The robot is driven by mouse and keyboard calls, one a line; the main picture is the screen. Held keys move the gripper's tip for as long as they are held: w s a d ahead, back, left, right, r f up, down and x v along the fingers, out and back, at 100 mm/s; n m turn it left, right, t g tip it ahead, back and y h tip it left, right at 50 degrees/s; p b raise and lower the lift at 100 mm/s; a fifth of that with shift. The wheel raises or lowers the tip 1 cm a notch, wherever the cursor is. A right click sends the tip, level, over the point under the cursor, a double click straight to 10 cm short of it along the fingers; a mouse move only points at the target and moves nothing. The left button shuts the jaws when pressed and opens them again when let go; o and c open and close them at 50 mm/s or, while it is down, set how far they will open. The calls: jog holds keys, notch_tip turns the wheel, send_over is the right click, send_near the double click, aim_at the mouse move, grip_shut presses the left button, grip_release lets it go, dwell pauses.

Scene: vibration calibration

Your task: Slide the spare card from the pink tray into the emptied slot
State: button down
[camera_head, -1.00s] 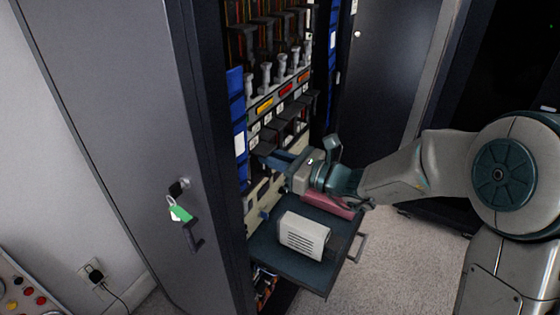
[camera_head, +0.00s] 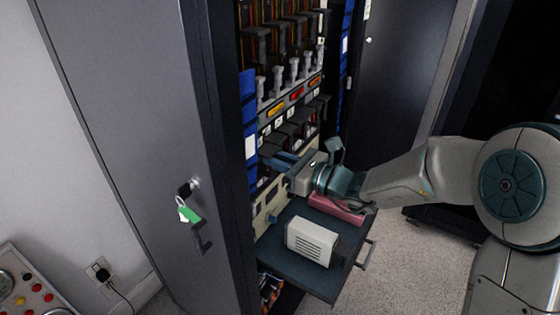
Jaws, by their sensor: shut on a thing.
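My gripper (camera_head: 286,164) reaches into the open rack from the right, with its fingers pointing left at the row of cards and slots. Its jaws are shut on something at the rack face. The held thing is mostly hidden by the fingers and the dark parts around them, so I cannot tell how far it sits in a slot. The pink tray (camera_head: 335,207) lies on the pull-out shelf, below and partly behind my wrist. No card shows clearly in the tray. The emptied slot cannot be made out.
The dark pull-out shelf (camera_head: 296,274) sticks out below my gripper and carries a white vented box (camera_head: 312,241). The grey cabinet door (camera_head: 125,110) with a key and green tag (camera_head: 189,214) stands at left. A control panel (camera_head: 30,290) is at lower left.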

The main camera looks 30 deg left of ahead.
jog(key=shift+a+r+b, duration=0.1)
jog(key=shift+a+b, duration=0.2)
jog(key=shift+a, duration=0.5)
dwell(0.9)
jog(key=c, duration=1.3)
grip_release()
jog(key=shift+a, duration=0.1)
jog(key=shift+f+b, duration=0.6)
jog(key=shift+f, duration=0.1)
jog(key=shift+d, duration=0.2)
jog(key=shift+s+d, duration=0.15)
jog(key=shift+d, duration=2.2)
jog(key=d, duration=0.6)
jog(key=shift+s, duration=0.2)
